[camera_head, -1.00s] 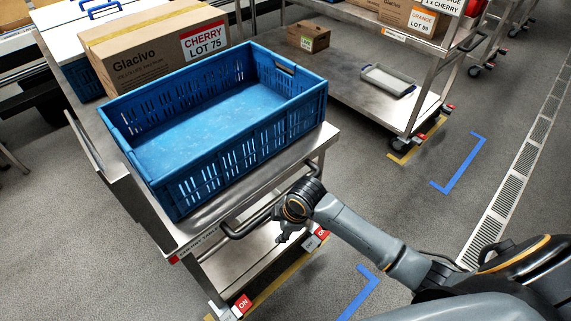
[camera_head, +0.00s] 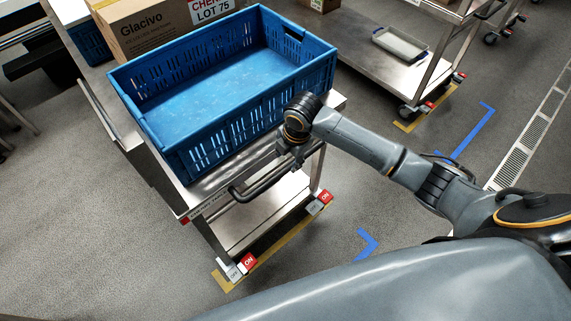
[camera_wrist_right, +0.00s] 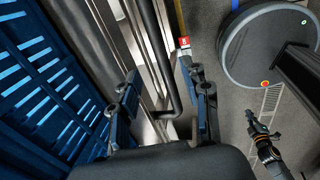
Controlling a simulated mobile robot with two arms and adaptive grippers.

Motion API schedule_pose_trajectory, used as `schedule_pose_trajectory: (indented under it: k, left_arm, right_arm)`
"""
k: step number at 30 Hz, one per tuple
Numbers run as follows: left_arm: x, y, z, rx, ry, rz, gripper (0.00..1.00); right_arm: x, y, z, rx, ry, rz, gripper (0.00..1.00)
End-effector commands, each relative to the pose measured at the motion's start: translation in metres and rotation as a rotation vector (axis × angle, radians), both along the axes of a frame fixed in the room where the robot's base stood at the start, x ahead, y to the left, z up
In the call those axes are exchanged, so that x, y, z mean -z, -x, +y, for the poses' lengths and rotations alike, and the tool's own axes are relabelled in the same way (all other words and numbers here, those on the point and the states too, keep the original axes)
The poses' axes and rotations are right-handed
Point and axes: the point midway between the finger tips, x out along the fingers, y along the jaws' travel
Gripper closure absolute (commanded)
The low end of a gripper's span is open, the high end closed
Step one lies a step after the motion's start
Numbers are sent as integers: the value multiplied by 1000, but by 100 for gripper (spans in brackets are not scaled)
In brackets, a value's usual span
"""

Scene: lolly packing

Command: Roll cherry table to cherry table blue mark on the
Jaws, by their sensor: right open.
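The cherry table is a steel cart with a front label (camera_head: 208,213) that is hard to read. Its dark handle bar (camera_head: 262,184) sticks out at the front. My right gripper (camera_head: 297,155) is at the right end of this handle. In the right wrist view the open fingers (camera_wrist_right: 160,75) stand on either side of the handle bar (camera_wrist_right: 161,50); contact cannot be told. A blue corner mark (camera_head: 371,243) lies on the floor right of the cart. A small dark gripper (camera_wrist_right: 257,126), apparently my left one, shows in the right wrist view; its fingers are unclear.
A blue crate (camera_head: 150,112), empty inside, stands on the cart, with a Glacivo carton (camera_head: 150,38) behind. Red ON pedals (camera_head: 249,262) show at the wheels, over a yellow floor line (camera_head: 285,245). A second cart (camera_head: 375,62) and another blue mark (camera_head: 478,132) are at upper right.

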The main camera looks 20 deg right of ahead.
Motion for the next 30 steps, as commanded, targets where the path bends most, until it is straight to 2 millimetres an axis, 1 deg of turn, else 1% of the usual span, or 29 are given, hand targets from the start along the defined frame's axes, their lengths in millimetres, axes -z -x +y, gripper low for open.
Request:
schedule_pose_trajectory:
  k: [1, 6, 9, 12, 18, 25, 26, 27, 29, 30]
  left_arm:
    - [-3, 1, 0, 0, 0, 1, 100]
    - [-6, 2, 0, 0, 0, 2, 100]
    - [-7, 2, 0, 0, -1, 3, 100]
    - [-8, 2, 0, 0, -1, 3, 100]
    - [-8, 2, 0, 1, -1, 4, 100]
    - [-8, 2, 1, 1, -1, 4, 100]
    - [-8, 2, 1, 1, -1, 4, 100]
    - [-8, 2, 1, 1, -2, 4, 100]
    - [-8, 2, 1, 1, -2, 4, 100]
    - [-8, 2, 1, 1, -2, 4, 100]
  right_arm:
    - [10, -1, 1, 3, 0, 4, 53]
    - [40, -7, 3, 3, -1, 1, 53]
    - [54, -10, 4, 2, 0, 1, 53]
    - [64, -12, 5, 2, 0, 0, 53]
    - [72, -13, 5, 1, 0, -1, 53]
    - [73, -13, 5, 1, 0, -1, 53]
    - [73, -13, 5, 1, 0, -1, 59]
    - [72, -13, 5, 1, 0, -1, 68]
    - [72, -13, 5, 1, 0, -1, 80]
    - [72, -13, 5, 1, 0, -1, 88]
